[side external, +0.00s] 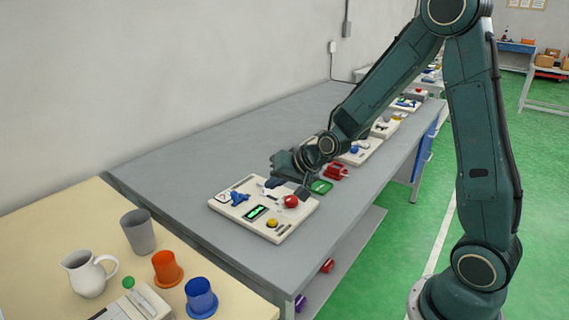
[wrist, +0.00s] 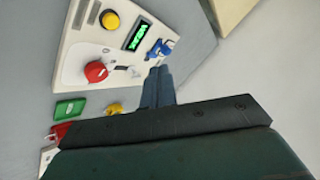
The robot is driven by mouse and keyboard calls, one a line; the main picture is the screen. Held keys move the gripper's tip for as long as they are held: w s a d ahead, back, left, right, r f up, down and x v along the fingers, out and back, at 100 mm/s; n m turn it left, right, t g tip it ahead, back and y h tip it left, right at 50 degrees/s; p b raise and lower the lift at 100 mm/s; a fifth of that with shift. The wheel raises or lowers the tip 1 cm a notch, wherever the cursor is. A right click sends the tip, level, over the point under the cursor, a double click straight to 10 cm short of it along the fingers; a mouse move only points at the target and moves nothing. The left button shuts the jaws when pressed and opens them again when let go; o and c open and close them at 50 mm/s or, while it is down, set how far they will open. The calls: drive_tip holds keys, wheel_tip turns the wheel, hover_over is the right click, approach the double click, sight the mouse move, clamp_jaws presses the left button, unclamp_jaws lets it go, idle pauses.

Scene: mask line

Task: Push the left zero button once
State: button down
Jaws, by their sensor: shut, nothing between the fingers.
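A cream panel (side external: 262,232) lies on the grey bench, and it also shows in the wrist view (wrist: 75,60). It carries a yellow round button (side external: 272,223), a lit green display (side external: 255,212), a red knob (side external: 291,202) and a blue part (side external: 238,198). I cannot tell which control is the left zero button. My gripper (wrist: 158,72) is shut and empty, its tips over the panel edge near the blue part (wrist: 160,48). Contact cannot be told.
A green tray (side external: 321,187) and red parts (side external: 335,172) lie just beyond the panel, with more panels (side external: 360,152) further along. A pitcher (side external: 89,273), grey cup (side external: 138,231), orange cup (side external: 167,268) and blue cup (side external: 201,298) stand on the near table. The bench left of the panel is clear.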

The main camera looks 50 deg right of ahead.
sight(276, 224)
drive_tip(key=shift+f, duration=4.4)
drive_tip(key=shift+f, duration=0.85)
drive_tip(key=shift+r, duration=0.85)
drive_tip(key=shift+r, duration=0.15)
drive_tip(key=shift+r, duration=2.4)
